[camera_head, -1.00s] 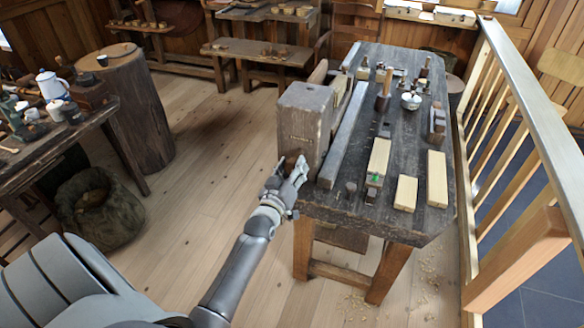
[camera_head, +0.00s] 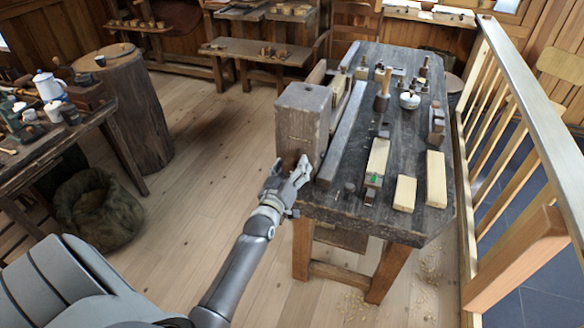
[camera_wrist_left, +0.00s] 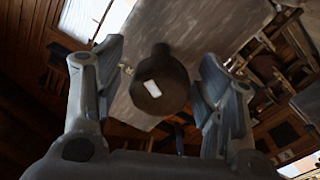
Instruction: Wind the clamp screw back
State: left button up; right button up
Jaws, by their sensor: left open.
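The clamp screw's round dark wooden end (camera_wrist_left: 160,88), with a small white patch on its face, shows in the left wrist view. It stands out from the big wooden jaw block (camera_wrist_left: 200,30) of the bench. My left gripper (camera_wrist_left: 157,62) is open, with one finger on each side of the screw end, and gaps show between them. In the head view the left gripper (camera_head: 289,170) is at the near face of the jaw block (camera_head: 302,125), low down; it mostly hides the screw end there. My right gripper is not in view.
The dark workbench (camera_head: 340,208) carries pale wood blocks (camera_head: 405,193), a mallet (camera_head: 382,90) and a small white pot (camera_head: 410,100). A railing (camera_head: 530,110) runs along its right side. A cluttered table (camera_head: 40,150) and a stump (camera_head: 135,110) stand left. The floor between is clear.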

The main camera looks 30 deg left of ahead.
pick_arm(q)
jog(key=shift+s, duration=0.1)
jog(key=shift+s+d+f, duration=0.15)
jog(key=shift+s, duration=0.4)
jog(key=v, duration=1)
jog(key=shift+s, duration=0.4)
